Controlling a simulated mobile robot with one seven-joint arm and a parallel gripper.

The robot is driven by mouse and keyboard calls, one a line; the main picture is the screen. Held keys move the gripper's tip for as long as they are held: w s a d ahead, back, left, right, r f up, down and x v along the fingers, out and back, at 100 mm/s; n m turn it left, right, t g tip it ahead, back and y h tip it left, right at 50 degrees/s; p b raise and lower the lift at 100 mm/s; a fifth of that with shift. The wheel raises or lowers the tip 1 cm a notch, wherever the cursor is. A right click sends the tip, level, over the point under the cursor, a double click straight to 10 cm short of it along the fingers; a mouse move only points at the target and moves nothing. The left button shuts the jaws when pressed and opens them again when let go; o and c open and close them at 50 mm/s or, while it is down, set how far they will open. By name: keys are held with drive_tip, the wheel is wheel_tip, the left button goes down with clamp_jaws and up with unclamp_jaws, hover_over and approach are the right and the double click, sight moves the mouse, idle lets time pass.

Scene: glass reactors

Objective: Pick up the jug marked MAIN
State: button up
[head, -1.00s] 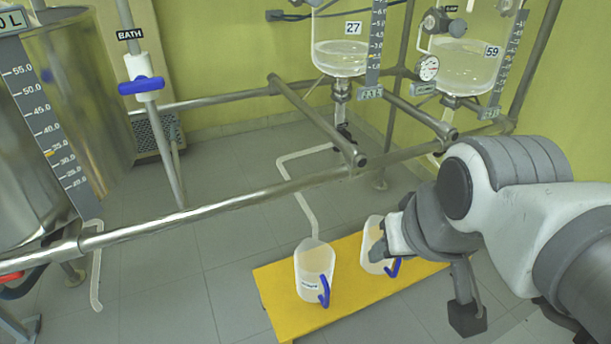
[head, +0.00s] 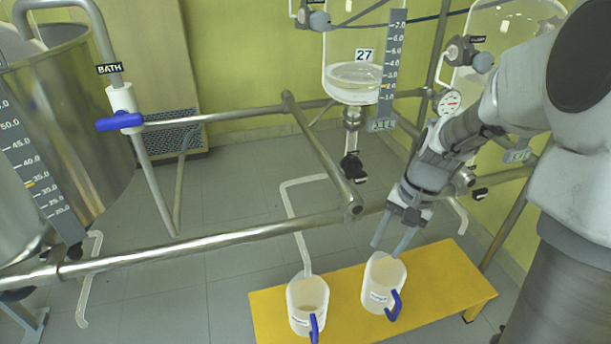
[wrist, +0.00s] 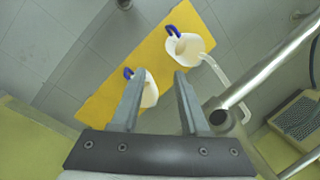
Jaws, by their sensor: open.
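Two whitish open-topped jugs with blue handles stand upright on a yellow bench (head: 440,275). The left jug (head: 307,303) is under the end of a bent white pipe; the right jug (head: 384,270) stands beside it. Each has a small white label, too small to read, so I cannot tell which is marked MAIN. My gripper (head: 391,244) is open and empty, pointing down just above the right jug's rim. In the wrist view, my fingers (wrist: 155,82) are spread, with the right jug (wrist: 150,93) beyond them, partly hidden by one finger. The left jug (wrist: 190,46) shows farther up.
A horizontal metal rail (head: 215,243) runs behind the jugs, close to my gripper. The bent white pipe (head: 297,225) ends over the left jug. Glass vessel 27 (head: 355,80) hangs above on the frame. A steel tank (head: 75,130) stands left. The bench's right end is clear.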

drive_tip(key=w+d+f+m+g+y+p, duration=0.1)
drive_tip(key=w+f+m+y, duration=0.15)
drive_tip(key=f, duration=0.45)
drive_tip(key=w+d+f+m+y+p, duration=0.1)
drive_tip(key=f+m+y+p, duration=0.15)
drive_tip(key=f, duration=0.45)
drive_tip(key=m+t+y+p, duration=0.25)
drive_tip(key=m+y, duration=0.25)
drive_tip(key=m, duration=0.3)
approach(308, 312)
drive_tip(key=b+x, duration=0.4)
drive_tip(key=x, duration=0.6)
drive_tip(key=shift+w+f+b, duration=0.15)
drive_tip(key=shift+f+b, duration=0.05)
drive_tip(key=shift+b, duration=0.1)
clamp_jaws()
